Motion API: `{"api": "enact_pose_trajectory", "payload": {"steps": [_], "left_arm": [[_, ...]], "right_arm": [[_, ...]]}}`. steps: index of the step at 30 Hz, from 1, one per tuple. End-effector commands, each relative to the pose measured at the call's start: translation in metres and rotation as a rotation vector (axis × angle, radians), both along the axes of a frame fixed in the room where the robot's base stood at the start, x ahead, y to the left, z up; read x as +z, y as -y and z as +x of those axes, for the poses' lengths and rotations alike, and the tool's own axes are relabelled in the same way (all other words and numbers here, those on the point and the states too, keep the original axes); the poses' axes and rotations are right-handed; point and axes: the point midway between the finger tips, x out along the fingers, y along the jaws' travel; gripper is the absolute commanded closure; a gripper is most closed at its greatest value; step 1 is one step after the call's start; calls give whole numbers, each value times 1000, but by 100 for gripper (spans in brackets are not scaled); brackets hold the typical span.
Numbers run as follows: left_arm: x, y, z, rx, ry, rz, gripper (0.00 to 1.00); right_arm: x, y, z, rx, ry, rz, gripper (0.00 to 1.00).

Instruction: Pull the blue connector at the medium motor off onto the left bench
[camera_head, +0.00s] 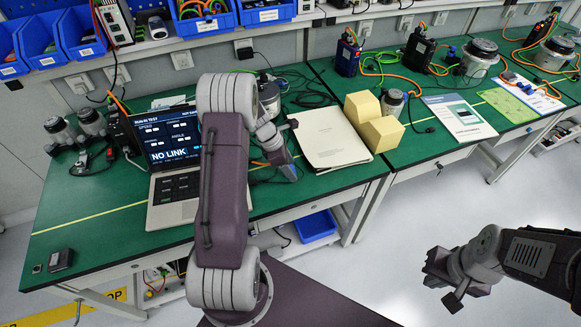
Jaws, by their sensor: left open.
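Silver motors of different sizes stand on the green benches. One motor (268,98) is on the left bench (105,225), partly hidden behind my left arm; I cannot make out a blue connector on it. My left gripper (288,170) is open over the left bench, to the right of the laptop and below this motor in the picture. Two motors, including a round one (91,120), stand at the far left. A small motor (392,102) is beside yellow blocks. A larger motor (482,50) has a small dark-blue part (451,56) beside it. My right gripper (440,282) is open and empty over the floor.
A laptop (172,185) reading "NO LINK" stands left of my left arm. A paper stack (330,138) and yellow blocks (382,133) lie to the right. Dark and orange cables run along the back. The front left bench is mostly clear.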

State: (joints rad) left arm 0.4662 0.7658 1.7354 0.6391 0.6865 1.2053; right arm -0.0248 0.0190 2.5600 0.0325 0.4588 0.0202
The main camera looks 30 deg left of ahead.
Motion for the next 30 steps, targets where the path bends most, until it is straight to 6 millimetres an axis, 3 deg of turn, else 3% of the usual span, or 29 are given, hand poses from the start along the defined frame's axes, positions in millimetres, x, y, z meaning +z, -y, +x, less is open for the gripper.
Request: {"api": "enact_pose_trajectory", "payload": {"steps": [10, 15, 23, 26, 29, 30], "left_arm": [[68, -23, -15, 2, 3, 1, 42], [80, -27, -19, 2, 1, 1, 42], [80, -27, -19, 0, 0, 0, 42], [86, -18, -15, -25, 5, 3, 42], [116, 12, -1, -105, 50, 27, 42], [131, 34, -3, -157, 61, 34, 42]], "right_arm": [[15, 0, 0, 0, 0, 0, 100], [16, 0, 0, 0, 0, 0, 100], [16, 0, 0, 0, 0, 0, 100], [20, 0, 0, 0, 0, 0, 100], [28, 0, 0, 0, 0, 0, 100], [33, 0, 0, 0, 0, 0, 100]]}}
